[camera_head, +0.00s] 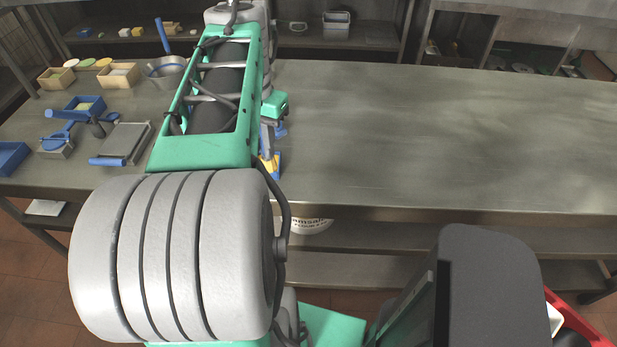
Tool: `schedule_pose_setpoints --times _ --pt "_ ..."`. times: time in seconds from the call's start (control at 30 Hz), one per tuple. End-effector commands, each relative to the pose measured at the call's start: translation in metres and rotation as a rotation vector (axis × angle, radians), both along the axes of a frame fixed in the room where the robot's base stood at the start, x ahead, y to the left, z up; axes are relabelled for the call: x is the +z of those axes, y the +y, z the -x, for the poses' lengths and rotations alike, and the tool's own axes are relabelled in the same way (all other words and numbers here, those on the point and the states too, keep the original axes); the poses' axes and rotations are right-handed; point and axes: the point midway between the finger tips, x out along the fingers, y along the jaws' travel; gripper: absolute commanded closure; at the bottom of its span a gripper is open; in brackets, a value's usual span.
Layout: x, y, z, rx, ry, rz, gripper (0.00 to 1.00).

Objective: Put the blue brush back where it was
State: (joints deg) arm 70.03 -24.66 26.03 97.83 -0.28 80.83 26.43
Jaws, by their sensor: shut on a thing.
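My gripper (268,143) is at the end of my green arm, low over the left-middle part of the steel table, and is mostly hidden behind the arm. It is shut on what looks like the blue brush (276,168), which shows blue and yellow beside and below the fingers near the table's front edge. Another bit of blue shows just right of the fingers; I cannot tell if it is the same brush. Whether the brush touches the table is not clear.
The steel table (430,130) is clear to the right. On its left stand a metal pot (165,72), a blue-handled press (125,142), wooden boxes (120,75), a blue box (84,105) and a blue tray (12,157). Shelves run behind.

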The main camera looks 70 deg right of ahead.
Motion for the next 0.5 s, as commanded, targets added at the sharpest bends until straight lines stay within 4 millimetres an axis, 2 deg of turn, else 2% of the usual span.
schedule_pose_setpoints --times 0.03,0.17,0.47,0.5 --pt "-0.002 -0.003 0.01 -0.037 0.0 0.001 1.0" --pt "-0.004 -0.014 0.022 -0.072 0.001 -0.003 1.0" --pt "-0.039 -0.09 0.054 -0.069 0.001 -0.006 1.0" --pt "-0.051 -0.096 0.057 -0.068 0.002 -0.008 1.0"
